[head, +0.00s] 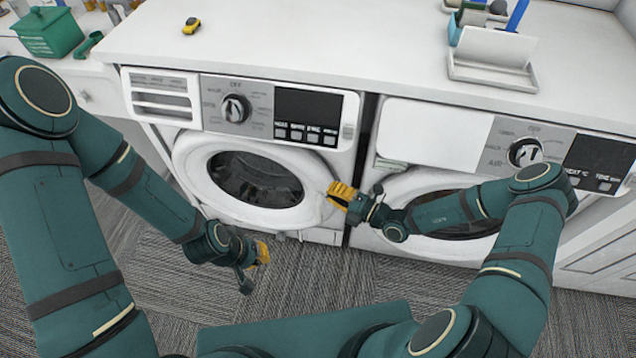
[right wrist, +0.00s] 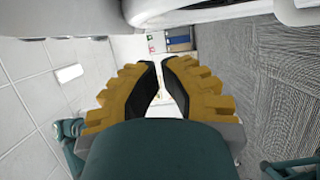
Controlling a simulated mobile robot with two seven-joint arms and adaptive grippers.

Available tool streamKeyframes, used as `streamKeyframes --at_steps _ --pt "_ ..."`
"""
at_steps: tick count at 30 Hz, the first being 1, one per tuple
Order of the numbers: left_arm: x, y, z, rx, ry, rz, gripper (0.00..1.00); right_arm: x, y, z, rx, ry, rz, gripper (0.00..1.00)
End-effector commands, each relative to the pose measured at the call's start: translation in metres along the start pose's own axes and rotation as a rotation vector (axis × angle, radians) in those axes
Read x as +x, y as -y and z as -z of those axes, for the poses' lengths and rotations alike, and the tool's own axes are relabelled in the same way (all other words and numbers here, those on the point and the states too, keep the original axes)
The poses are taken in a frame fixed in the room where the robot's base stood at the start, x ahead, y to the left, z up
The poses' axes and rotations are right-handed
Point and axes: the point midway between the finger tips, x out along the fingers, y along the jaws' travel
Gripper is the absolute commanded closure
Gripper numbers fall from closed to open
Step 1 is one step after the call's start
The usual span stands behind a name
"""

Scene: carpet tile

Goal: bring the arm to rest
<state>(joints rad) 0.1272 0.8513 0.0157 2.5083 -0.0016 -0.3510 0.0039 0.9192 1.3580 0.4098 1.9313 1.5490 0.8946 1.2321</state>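My right gripper (head: 341,193) is in front of the white left-hand machine (head: 361,102), by the right edge of its round door (head: 322,190). I cannot tell whether it touches the door. In the right wrist view its yellow fingers (right wrist: 160,75) have a narrow gap between their black pads and hold nothing. My left gripper (head: 263,252) hangs low in front of the same machine, above the grey carpet. Its fingers are small and partly hidden, so I cannot tell whether they are open.
A second white machine (head: 433,135) stands at the right, behind my right arm. The white counter (head: 390,40) above carries a yellow toy car (head: 191,26) and a white tray (head: 490,72). A green box (head: 48,33) is at the far left. The carpet (head: 330,275) between my arms is clear.

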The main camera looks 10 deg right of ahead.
Motion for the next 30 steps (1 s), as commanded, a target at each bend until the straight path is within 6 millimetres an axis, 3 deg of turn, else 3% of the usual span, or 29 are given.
streamKeyframes --at_steps 6,13,17,20,21,24,27,30 --pt "-0.002 -0.001 0.000 0.000 0.001 0.000 1.00 -0.015 0.000 -0.001 0.000 -0.001 0.001 1.00" --pt "-0.002 0.000 0.000 0.000 0.001 0.000 1.00 -0.016 0.000 -0.001 -0.001 -0.003 0.001 1.00" --pt "-0.002 -0.001 0.000 0.000 0.001 0.000 1.00 -0.012 0.000 0.017 -0.071 -0.082 0.028 1.00" --pt "-0.002 -0.001 0.000 0.000 0.001 0.000 1.00 -0.009 0.001 0.059 -0.257 -0.280 0.087 1.00" --pt "-0.002 -0.001 0.000 0.000 0.001 0.000 1.00 -0.011 0.003 0.081 -0.374 -0.394 0.112 1.00" --pt "-0.002 -0.001 0.000 0.000 0.001 0.000 1.00 -0.031 0.013 0.132 -0.725 -0.715 0.149 1.00" --pt "-0.002 0.000 0.000 0.000 0.001 0.000 1.00 -0.059 0.023 0.162 -1.105 -1.027 0.124 1.00" --pt "-0.002 -0.001 0.000 0.000 0.001 0.000 1.00 -0.087 0.029 0.169 -1.498 -1.315 0.040 1.00"
